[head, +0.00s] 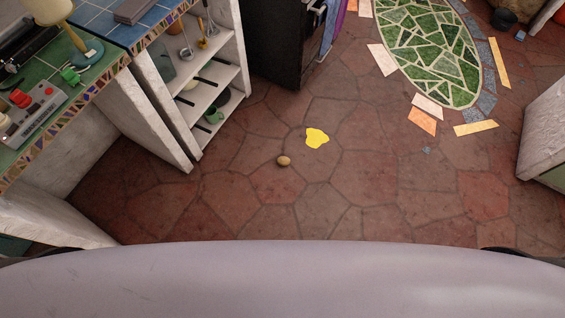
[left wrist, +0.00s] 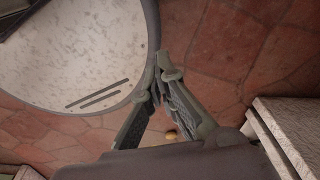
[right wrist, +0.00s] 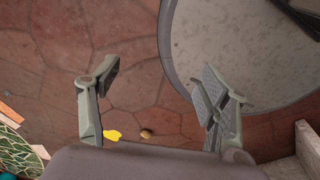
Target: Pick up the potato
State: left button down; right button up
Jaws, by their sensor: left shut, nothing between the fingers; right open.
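A small brown potato (head: 284,161) lies on the red stone floor in the middle of the head view, just left of a flat yellow patch. The potato also shows in the left wrist view (left wrist: 171,135) and in the right wrist view (right wrist: 146,133), apart from the fingers in both. My left gripper (left wrist: 158,78) is shut with nothing in it. My right gripper (right wrist: 158,75) is open and empty. Neither gripper's fingers show in the head view.
The yellow patch (head: 317,138) lies beside the potato. White shelves (head: 222,92) and a green-topped counter (head: 60,115) stand at the left, a dark cabinet (head: 281,45) at the back. A green mosaic (head: 432,50) lies back right. A white block (head: 546,130) is at the right.

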aim_at(284, 161)
jog(key=i+j+z, duration=0.2)
jog(key=j, duration=0.2)
jog(key=i+j+z, duration=0.2)
jog(key=j, duration=0.25)
jog(key=j+z, duration=0.2)
jog(key=j, duration=0.2)
